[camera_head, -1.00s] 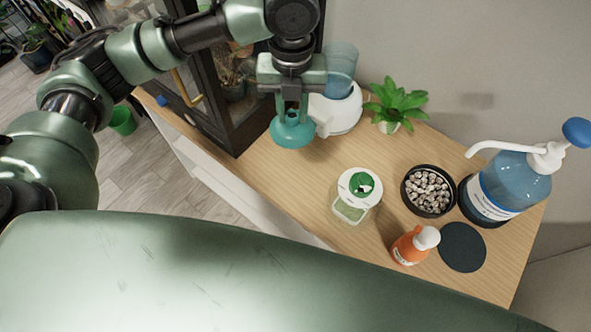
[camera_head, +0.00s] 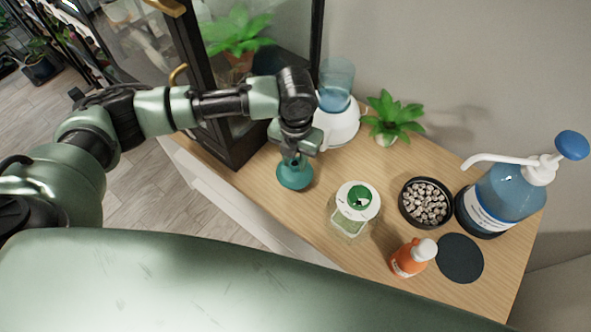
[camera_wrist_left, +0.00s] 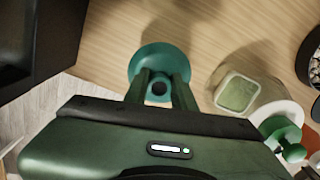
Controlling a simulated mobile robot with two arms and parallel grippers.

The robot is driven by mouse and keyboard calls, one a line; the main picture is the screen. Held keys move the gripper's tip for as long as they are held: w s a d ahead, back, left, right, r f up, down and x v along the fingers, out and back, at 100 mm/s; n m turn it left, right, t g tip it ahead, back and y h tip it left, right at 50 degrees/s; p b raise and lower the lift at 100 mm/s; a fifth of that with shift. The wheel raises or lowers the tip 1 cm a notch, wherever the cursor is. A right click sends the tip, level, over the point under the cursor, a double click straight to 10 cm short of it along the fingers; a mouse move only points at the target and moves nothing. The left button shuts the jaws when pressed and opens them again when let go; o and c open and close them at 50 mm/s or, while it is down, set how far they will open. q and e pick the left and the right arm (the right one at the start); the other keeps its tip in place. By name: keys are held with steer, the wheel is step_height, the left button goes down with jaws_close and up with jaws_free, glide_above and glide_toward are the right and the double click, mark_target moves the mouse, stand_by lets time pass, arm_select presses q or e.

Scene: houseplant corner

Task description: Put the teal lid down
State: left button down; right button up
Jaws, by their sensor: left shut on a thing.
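The teal lid (camera_head: 295,175) is a round disc with a knob, at the left part of the wooden top in the head view. My left gripper (camera_head: 294,156) points down and is shut on its knob. In the left wrist view the lid (camera_wrist_left: 159,60) shows between and beyond the fingers (camera_wrist_left: 160,88). I cannot tell whether its underside touches the wood. My right gripper is not in view.
A clear jar with a white and green top (camera_head: 356,204) stands to the right of the lid. Beyond are a pebble bowl (camera_head: 425,203), orange bottle (camera_head: 411,258), dark round mat (camera_head: 460,259), blue pump bottle (camera_head: 508,192), small plant (camera_head: 393,118) and white humidifier-like device (camera_head: 338,122). A glass cabinet (camera_head: 235,150) stands left.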

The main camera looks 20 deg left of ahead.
mark_target(296, 173)
arm_select(q)
step_height(296, 173, down, 6)
steer(key=shift+f+p, duration=0.1)
steer(key=shift+p, duration=0.2)
steer(key=shift+f, duration=0.1)
steer(key=shift+f, duration=0.15)
steer(key=c, duration=1.2)
jaws_free()
steer(key=shift+o, duration=0.2)
step_height(296, 173, up, 12)
steer(key=shift+s+r+b, duration=0.1)
steer(key=shift+r+b, duration=0.15)
steer(key=shift+b, duration=0.75)
